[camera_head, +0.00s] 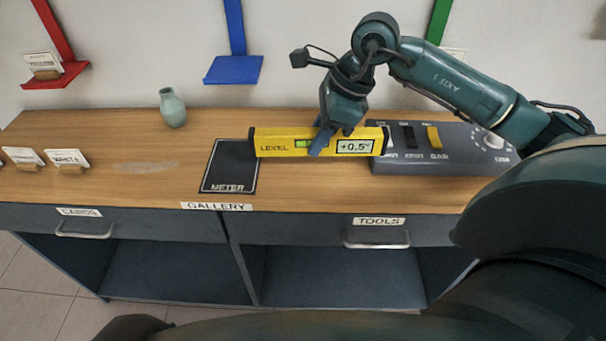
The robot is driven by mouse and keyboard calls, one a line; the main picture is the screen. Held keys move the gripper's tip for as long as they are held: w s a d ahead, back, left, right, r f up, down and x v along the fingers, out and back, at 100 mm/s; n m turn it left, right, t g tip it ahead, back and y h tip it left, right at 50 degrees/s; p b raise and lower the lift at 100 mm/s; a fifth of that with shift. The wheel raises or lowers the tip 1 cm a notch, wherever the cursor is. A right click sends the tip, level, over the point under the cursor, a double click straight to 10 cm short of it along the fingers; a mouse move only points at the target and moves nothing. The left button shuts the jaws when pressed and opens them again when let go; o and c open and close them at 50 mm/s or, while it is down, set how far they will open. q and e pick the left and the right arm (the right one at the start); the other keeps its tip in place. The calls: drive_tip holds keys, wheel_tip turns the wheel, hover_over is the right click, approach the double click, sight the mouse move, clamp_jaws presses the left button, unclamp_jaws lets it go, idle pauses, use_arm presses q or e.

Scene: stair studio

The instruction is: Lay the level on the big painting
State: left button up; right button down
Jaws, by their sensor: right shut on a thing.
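The level (275,143) is a yellow bar marked LEVEL, with a green vial and a display reading +0.5°. My right gripper (320,142) comes down from above and is shut on the level near its middle. The level is roughly horizontal in the picture, in front of the grey switch box and overlapping the top of the METER pad. I cannot tell whether it touches the counter. No painting shows in this view. My left gripper is not in view.
The wooden counter (330,193) carries a black METER pad (230,172), a green vase (172,108), a grey switch box (440,155) and small cards at the left, including WHITE (68,158). Red (58,77), blue (233,70) and green (439,20) holders hang on the wall. The counter's front right is clear.

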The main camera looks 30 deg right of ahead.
drive_tip(key=shift+s+r, duration=0.1)
wheel_tip(320, 180, down, 10)
drive_tip(key=shift+r, duration=0.15)
idle(0.5)
drive_tip(key=shift+f+b, duration=0.2)
drive_tip(key=shift+b, duration=0.1)
drive_tip(key=c, duration=1.2)
unclamp_jaws()
